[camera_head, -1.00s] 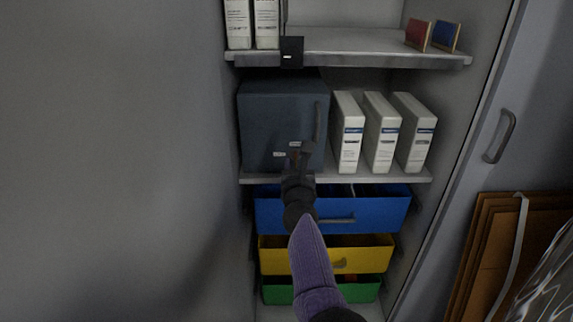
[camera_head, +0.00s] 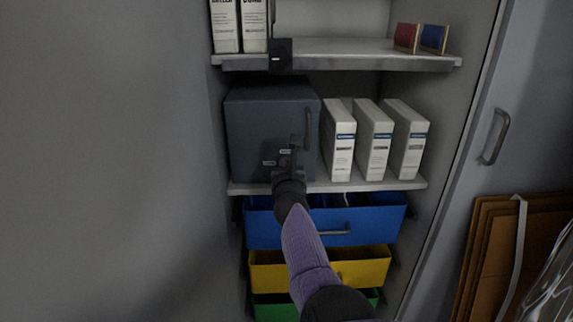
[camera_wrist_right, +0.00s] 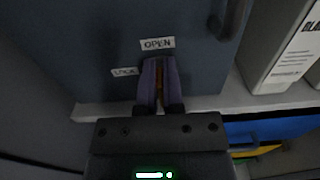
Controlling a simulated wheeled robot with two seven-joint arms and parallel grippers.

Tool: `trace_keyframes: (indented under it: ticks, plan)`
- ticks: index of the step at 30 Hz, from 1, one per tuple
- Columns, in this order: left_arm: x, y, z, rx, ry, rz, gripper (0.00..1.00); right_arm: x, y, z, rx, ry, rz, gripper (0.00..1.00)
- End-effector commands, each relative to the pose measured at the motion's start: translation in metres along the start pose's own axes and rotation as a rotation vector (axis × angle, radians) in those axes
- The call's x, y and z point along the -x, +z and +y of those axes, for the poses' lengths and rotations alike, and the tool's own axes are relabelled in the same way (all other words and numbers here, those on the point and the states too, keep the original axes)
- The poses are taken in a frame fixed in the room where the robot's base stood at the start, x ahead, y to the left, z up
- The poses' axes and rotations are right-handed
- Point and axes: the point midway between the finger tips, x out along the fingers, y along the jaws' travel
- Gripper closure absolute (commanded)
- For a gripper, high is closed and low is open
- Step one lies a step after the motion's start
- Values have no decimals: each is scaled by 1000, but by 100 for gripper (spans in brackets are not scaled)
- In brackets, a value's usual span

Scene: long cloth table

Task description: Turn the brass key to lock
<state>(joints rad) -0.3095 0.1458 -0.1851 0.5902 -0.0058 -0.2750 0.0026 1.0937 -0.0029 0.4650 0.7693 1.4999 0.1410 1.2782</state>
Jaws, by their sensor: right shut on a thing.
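A dark blue-grey lockbox (camera_head: 250,120) stands on the middle shelf, with a bar handle (camera_head: 308,128) on its door. In the right wrist view its OPEN label (camera_wrist_right: 158,43) is just above my fingertips and its LOCK label (camera_wrist_right: 124,71) is to their left. My right gripper (camera_head: 287,165) is at the lower part of the door. In the right wrist view its fingers (camera_wrist_right: 159,72) are shut on the brass key (camera_wrist_right: 159,83), a thin orange-brown strip, upright in that picture. The keyhole is hidden. My left gripper is not in view.
White binders (camera_head: 372,143) stand right of the box. Below are blue (camera_head: 275,228), yellow (camera_head: 365,272) and green (camera_head: 275,310) drawers. The upper shelf (camera_head: 370,57) overhangs the box. The cabinet wall (camera_head: 100,150) is close on the left; flat cardboard (camera_head: 490,250) leans at right.

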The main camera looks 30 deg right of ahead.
Motion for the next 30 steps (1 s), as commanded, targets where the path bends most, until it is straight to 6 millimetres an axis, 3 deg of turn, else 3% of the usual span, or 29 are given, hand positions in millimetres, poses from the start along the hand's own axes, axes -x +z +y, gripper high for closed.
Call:
trace_keyframes:
  ticks: [14, 30]
  plan:
    - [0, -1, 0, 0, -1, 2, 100, 0, -1, 2, 112, 1, 1, 100]
    - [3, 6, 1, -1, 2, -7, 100, 0, -3, 8, 602, 1, 2, 100]
